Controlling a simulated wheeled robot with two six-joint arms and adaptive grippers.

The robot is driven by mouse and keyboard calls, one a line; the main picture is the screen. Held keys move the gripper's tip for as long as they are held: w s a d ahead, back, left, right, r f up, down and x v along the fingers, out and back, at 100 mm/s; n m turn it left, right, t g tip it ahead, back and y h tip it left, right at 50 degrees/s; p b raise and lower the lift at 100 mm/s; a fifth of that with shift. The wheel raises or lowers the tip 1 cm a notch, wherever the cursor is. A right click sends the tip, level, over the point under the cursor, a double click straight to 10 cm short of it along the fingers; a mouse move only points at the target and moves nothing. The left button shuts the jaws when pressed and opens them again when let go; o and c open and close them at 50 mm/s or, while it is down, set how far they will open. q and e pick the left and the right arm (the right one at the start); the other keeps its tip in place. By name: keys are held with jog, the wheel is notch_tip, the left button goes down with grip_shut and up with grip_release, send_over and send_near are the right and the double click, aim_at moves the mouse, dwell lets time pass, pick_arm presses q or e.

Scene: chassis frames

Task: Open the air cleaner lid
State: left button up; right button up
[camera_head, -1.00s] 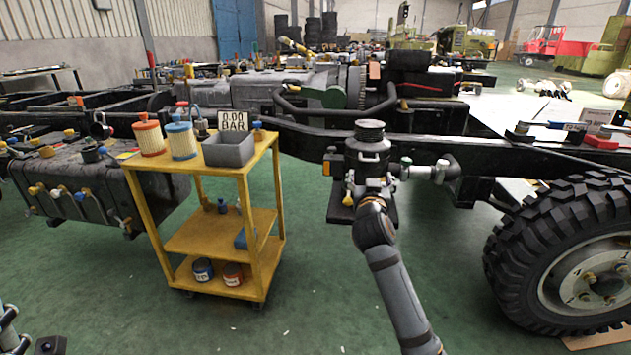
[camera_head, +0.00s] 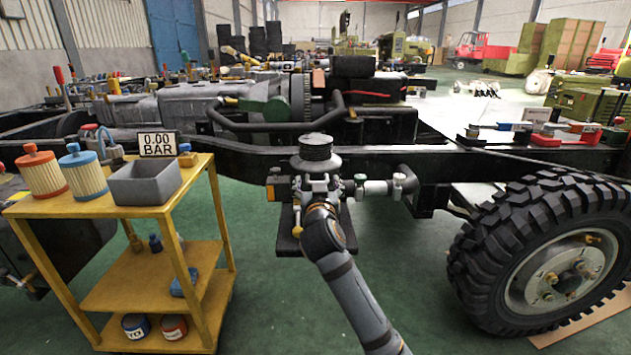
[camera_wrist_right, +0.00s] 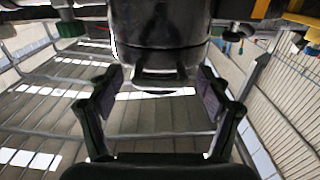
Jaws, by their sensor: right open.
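The air cleaner (camera_head: 316,158) is a dark canister with a ridged round top, mounted beside the chassis frame in the head view. Its lower body is mostly hidden behind my right gripper (camera_head: 316,187). In the right wrist view the dark, shiny canister (camera_wrist_right: 160,28) fills the top middle, with a bracket-like clasp (camera_wrist_right: 158,76) at its lower edge. My right gripper (camera_wrist_right: 160,88) is open there, its fingers on either side of the clasp. I cannot tell whether they touch it. The lid seam is not clear. My left gripper is out of view.
A large tyre (camera_head: 480,245) is at the right. A pipe fitting (camera_head: 385,187) adjoins the canister. Green floor is open in front.

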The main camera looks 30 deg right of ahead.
grip_shut()
dwell(0.4)
jog(key=shift+r+p, duration=0.15)
jog(key=shift+p, duration=0.15)
